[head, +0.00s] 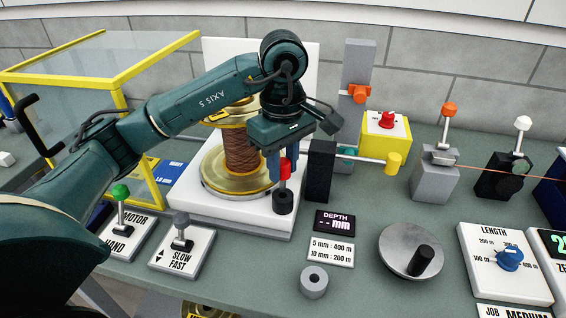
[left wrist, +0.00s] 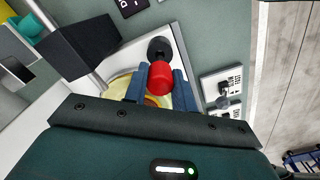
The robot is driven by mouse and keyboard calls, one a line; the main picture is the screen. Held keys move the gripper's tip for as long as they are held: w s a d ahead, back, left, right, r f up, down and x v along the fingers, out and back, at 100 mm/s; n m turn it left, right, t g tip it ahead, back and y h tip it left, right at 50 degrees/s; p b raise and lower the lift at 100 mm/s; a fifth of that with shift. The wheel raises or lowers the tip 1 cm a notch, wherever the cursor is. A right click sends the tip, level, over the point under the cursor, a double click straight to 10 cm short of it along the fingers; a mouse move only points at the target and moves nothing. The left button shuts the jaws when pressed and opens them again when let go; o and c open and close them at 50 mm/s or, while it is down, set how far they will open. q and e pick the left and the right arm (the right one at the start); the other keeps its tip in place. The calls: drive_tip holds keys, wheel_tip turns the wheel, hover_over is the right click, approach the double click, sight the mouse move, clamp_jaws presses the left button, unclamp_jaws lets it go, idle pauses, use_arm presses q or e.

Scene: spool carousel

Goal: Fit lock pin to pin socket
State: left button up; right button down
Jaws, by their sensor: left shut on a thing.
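The lock pin, with a red head (head: 285,169) and a short grey stem, is upright between the blue fingers of my left gripper (head: 279,164). The gripper is shut on the red head, which also shows in the left wrist view (left wrist: 160,78). Directly below the stem is a black round piece (head: 284,203), apparently the pin socket, at the front right of the white spool base (head: 220,220). It also shows beyond the red head in the wrist view (left wrist: 159,47). I cannot tell how deep the stem sits in it. My right gripper is not in view.
A copper spool (head: 241,150) stands just behind the gripper. A black block (head: 320,172) with a yellow-tipped rod is close on the right. A grey ring with a hole (head: 314,281) and a crank disc (head: 411,252) stand in front. Lever panels (head: 181,250) are at front left.

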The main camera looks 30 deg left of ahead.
sight(283, 191)
use_arm(q)
drive_tip(key=shift+f+b, duration=1.05)
drive_tip(key=shift+f, duration=0.05)
drive_tip(key=shift+f, duration=0.1)
drive_tip(key=shift+f+b, duration=1.15)
drive_tip(key=shift+b, duration=0.05)
drive_tip(key=shift+f+b, duration=0.15)
drive_tip(key=shift+b, duration=0.15)
